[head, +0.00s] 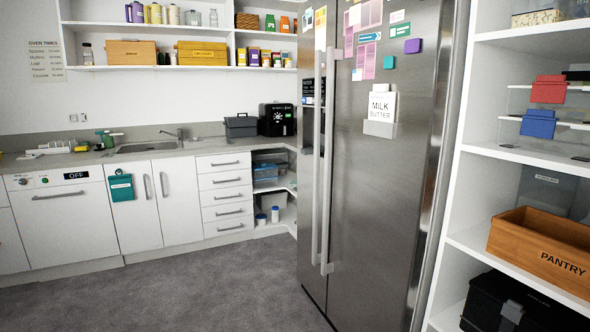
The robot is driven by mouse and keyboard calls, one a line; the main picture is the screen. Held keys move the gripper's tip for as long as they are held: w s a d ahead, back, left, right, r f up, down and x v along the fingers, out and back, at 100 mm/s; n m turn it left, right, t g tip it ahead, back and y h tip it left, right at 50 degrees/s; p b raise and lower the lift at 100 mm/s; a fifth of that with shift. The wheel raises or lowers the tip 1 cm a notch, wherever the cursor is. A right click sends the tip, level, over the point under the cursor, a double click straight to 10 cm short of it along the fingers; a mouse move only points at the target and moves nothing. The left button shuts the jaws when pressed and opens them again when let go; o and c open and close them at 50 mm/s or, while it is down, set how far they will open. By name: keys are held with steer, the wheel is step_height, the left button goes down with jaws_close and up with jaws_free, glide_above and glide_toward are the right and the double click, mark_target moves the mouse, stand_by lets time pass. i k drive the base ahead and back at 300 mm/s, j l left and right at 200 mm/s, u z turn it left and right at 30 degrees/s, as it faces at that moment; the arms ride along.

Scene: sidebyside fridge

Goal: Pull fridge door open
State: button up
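A side-by-side stainless steel fridge (385,190) stands right of centre in the head view. Its wide right door faces me, with magnets, papers and a "MILK BUTTER" note (381,108) on it. The narrow left door (309,200) is seen at a steep angle. Two long vertical handles, the left one (316,160) and the right one (327,165), run side by side near the seam between the doors. Both doors look shut. My gripper is not in view, and nothing is seen touching the handles.
Open white shelves (480,245) with a wooden "PANTRY" box (545,252) and a black case (520,305) stand close to the fridge's right side. A counter with a sink (150,147) runs along the back left. The grey floor (200,285) before the fridge is clear.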

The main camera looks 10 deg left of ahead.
mark_target(385, 175)
steer(key=i+j+u, duration=0.15)
steer(key=i+u, duration=0.3)
steer(key=i, duration=0.35)
steer(key=i+l+u, duration=0.1)
steer(key=i+u, duration=0.35)
steer(key=i, duration=0.35)
